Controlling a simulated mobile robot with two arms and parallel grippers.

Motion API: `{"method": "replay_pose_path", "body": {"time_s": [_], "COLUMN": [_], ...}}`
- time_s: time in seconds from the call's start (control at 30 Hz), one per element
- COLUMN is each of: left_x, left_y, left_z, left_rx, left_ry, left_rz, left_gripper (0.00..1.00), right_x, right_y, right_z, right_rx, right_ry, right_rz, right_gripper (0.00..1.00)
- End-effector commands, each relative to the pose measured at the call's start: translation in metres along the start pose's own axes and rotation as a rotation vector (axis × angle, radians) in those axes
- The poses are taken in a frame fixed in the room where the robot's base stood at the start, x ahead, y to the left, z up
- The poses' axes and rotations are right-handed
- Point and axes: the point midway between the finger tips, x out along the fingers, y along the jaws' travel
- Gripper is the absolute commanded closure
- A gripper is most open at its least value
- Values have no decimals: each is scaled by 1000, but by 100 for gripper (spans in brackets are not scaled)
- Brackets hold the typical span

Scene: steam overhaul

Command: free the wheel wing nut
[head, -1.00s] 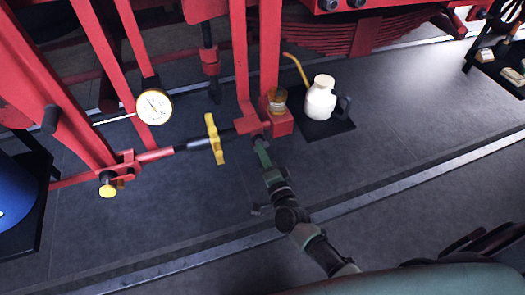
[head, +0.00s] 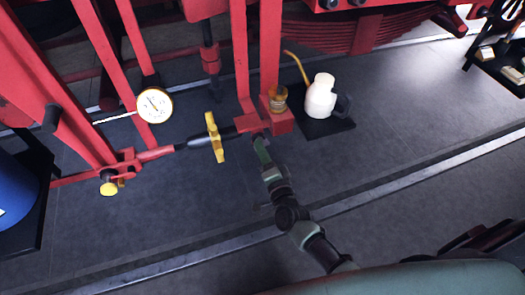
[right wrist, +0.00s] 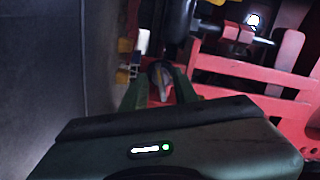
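A yellow wing-shaped piece (head: 215,137) sits on the dark rod end left of the red block (head: 280,122); I take it for the wing nut, but cannot be sure. My right gripper (head: 261,137) is at the underside of the red linkage, right of the yellow piece. In the right wrist view its two green fingers (right wrist: 159,76) stand apart on either side of a rounded grey end (right wrist: 160,78). Whether they touch it is unclear. A yellow part (right wrist: 125,60) shows just left of the fingers. My left gripper is not in view.
A white oil can (head: 320,97) stands on a dark mat right of the red block. Red bars (head: 270,45) rise above the gripper. The grey floor (head: 400,135) to the right is clear.

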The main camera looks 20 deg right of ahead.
Motion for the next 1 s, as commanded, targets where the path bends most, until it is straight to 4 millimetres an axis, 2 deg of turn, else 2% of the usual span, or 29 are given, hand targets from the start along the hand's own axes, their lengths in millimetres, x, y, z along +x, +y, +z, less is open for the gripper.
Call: {"method": "replay_pose_path", "body": {"time_s": [0.17, 0.27, 0.6, 0.7, 1.0], "left_x": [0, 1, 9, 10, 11], "left_y": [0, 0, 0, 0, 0], "left_z": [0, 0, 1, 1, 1], "left_rx": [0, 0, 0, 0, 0], "left_ry": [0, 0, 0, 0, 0], "left_rz": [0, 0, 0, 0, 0], "left_gripper": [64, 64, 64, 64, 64], "right_x": [-1, -8, -63, -73, -78], "right_y": [0, 1, 2, 1, 0], "right_z": [0, 0, 1, 1, 0], "right_rx": [0, 1, 1, 0, 0], "right_ry": [0, 0, -1, -1, 0], "right_rz": [0, 1, 2, 1, 0], "right_gripper": [71, 71, 71, 71, 71]}}
